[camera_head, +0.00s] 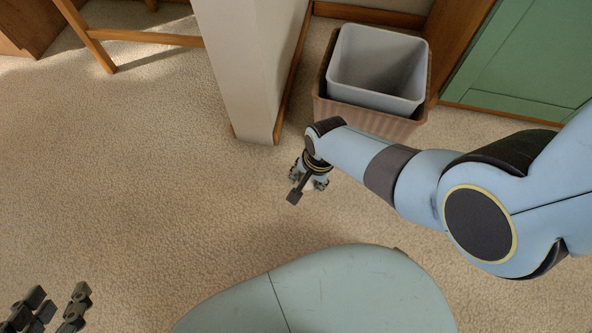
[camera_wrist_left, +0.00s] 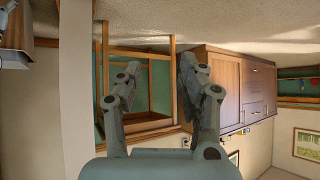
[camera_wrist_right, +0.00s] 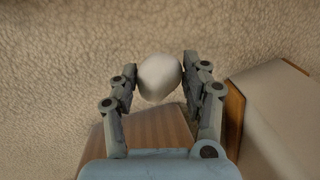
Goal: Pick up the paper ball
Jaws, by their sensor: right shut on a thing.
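The paper ball (camera_wrist_right: 159,78) is a white, rounded lump between the two fingers of my right gripper (camera_wrist_right: 160,70) in the right wrist view. My right gripper is shut on it, low over the carpet. In the head view the right gripper (camera_head: 308,177) points down beside the foot of the wall corner, and its wrist hides most of the ball. My left gripper (camera_head: 55,305) is at the lower left of the head view. It is open and empty, as the left wrist view also shows (camera_wrist_left: 160,70).
A grey bin (camera_head: 378,65) sits inside a brown ribbed bin (camera_head: 370,119), just behind my right wrist. A pale wall corner (camera_head: 245,70) stands left of them, a green panel (camera_head: 520,60) to the right. A wooden stool (camera_head: 145,38) is at upper left. Carpet (camera_head: 130,190) at left is clear.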

